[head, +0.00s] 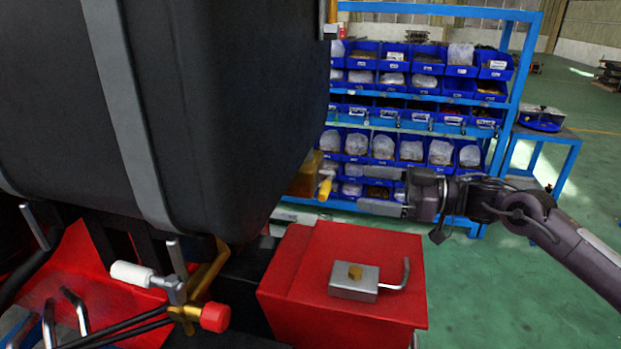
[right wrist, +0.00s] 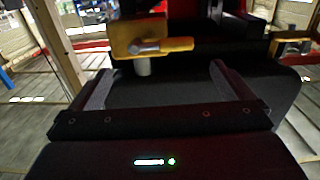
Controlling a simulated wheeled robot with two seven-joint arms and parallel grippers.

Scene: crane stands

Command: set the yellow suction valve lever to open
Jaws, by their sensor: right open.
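The yellow suction valve lever (head: 326,188) sticks out from a yellow-brown valve body (head: 304,178) at the lower right edge of the big black tank. In the right wrist view the lever (right wrist: 172,45) lies nearly level, pointing right from a grey pivot on the valve body (right wrist: 124,38). My right gripper (head: 385,192) is open and empty, to the right of the lever in the head view. In the right wrist view its fingers (right wrist: 165,78) spread apart, with the lever beyond and above the gap, apparently untouched. My left gripper is not in view.
The black tank (head: 230,110) fills the upper left. A red box (head: 345,255) with a grey block and bent handle stands below the gripper. A white-handled valve (head: 135,274) with a red cap is at lower left. A blue rack (head: 425,115) of bins stands behind. Green floor is clear at right.

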